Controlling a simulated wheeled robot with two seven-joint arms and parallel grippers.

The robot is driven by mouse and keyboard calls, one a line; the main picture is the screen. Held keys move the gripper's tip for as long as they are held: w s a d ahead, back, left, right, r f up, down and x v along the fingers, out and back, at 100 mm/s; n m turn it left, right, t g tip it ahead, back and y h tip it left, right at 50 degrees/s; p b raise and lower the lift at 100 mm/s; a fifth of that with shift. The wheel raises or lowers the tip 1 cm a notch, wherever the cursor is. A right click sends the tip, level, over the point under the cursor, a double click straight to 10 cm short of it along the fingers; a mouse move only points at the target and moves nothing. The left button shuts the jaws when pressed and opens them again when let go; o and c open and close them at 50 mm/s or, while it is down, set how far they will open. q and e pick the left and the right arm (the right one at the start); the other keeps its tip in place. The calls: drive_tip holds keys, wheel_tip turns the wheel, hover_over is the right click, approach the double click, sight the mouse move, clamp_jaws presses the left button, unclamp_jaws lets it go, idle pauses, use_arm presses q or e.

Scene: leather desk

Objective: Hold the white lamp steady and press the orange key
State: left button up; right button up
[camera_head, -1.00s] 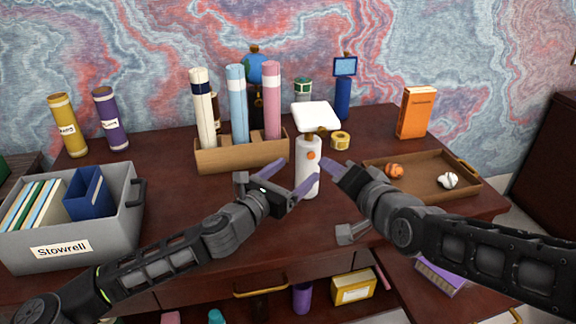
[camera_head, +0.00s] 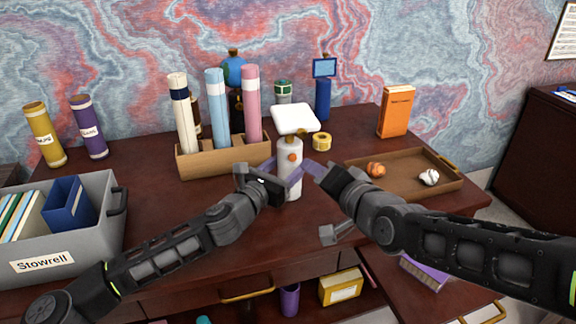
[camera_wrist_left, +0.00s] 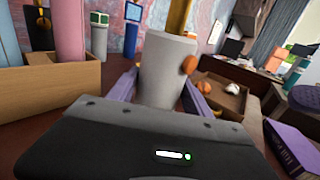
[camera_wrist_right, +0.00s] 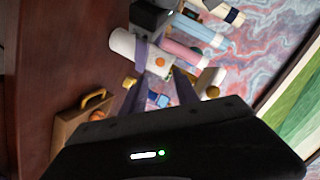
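The white lamp (camera_head: 289,182) stands upright on the dark red desk, with a square white head and an orange key (camera_head: 292,157) on its body. My left gripper (camera_head: 291,180) is around the lamp body. In the left wrist view the lamp (camera_wrist_left: 166,72) fills the space between its purple fingers, which seem to touch it. My right gripper (camera_head: 312,172) is just right of the lamp, its fingers apart. In the right wrist view the orange key (camera_wrist_right: 160,62) shows between these fingers, with nothing gripped.
A wooden holder (camera_head: 225,159) with several rolls stands behind left. A brown tray (camera_head: 400,185) with an orange ball and a white ball lies at right. A yellow tape roll (camera_head: 321,141) sits behind the lamp. A grey box (camera_head: 98,228) stands at left.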

use_arm(q)
clamp_jaws()
use_arm(e)
clamp_jaws()
idle(0.6)
idle(1.2)
drive_tip(key=shift+f, duration=0.1)
